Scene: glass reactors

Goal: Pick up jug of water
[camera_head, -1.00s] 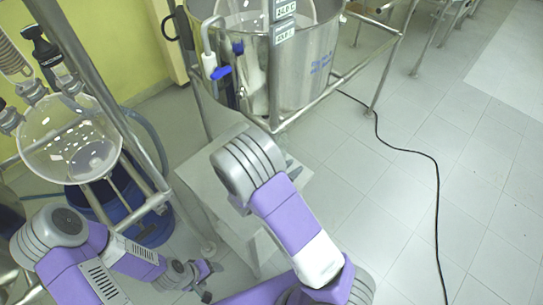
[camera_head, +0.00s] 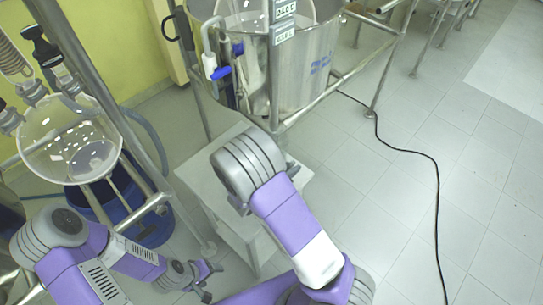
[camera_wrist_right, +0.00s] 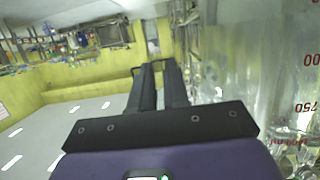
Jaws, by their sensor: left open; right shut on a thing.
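In the right wrist view, a clear vessel with red volume marks (camera_wrist_right: 290,90), likely the jug, fills the right edge, very close to my right gripper. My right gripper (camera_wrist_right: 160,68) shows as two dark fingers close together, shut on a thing. The gripped part is not clearly visible; it may be the jug's handle. In the head view my right wrist hides this gripper and the jug. My left gripper (camera_head: 209,278) is open and empty, low at the left, apart from the white stand.
A white stand (camera_head: 205,180) is below my right wrist. A steel vessel in a pipe frame (camera_head: 310,75) stands behind it. A round glass flask (camera_head: 70,145) and a blue bucket (camera_head: 150,225) are at the left. A black cable (camera_head: 437,200) crosses the clear floor at the right.

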